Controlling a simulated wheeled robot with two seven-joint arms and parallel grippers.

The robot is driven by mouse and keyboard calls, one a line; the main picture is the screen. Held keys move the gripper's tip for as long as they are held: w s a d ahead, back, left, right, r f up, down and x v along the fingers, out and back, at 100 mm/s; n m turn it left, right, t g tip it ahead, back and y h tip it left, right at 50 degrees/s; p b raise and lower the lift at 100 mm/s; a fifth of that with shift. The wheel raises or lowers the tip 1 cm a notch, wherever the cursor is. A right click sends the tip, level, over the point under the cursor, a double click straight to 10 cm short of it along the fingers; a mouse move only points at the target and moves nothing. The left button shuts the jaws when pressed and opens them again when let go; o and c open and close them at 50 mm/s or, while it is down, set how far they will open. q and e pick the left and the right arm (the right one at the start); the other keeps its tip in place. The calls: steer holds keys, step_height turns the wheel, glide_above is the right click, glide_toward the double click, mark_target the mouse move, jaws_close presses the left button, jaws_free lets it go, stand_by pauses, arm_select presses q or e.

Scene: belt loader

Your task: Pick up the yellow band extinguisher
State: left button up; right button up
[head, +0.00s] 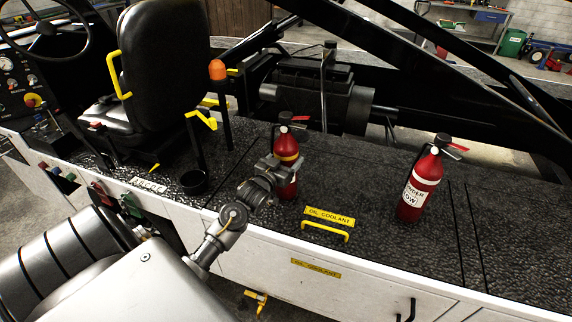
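The yellow band extinguisher (287,148) stands upright on the loader's black textured deck, red with a yellow band near its top and a black valve head with a red lever. My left gripper (279,172) is in front of it at mid-body height and hides part of its left side. The fingertips overlap the red body in the head view; I cannot tell whether they touch it or are closed around it. A second red extinguisher (420,186) with a white band and a white label stands to the right on the deck. My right gripper is not in view.
A black seat (166,62) with yellow armrests and a cup holder (194,182) are left of the extinguisher. A yellow handle (325,231) is on the deck in front. Black lift beams and a cylinder (318,101) lie behind. The deck between the extinguishers is clear.

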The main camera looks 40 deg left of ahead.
arm_select(q)
steer(key=shift+r, duration=0.25)
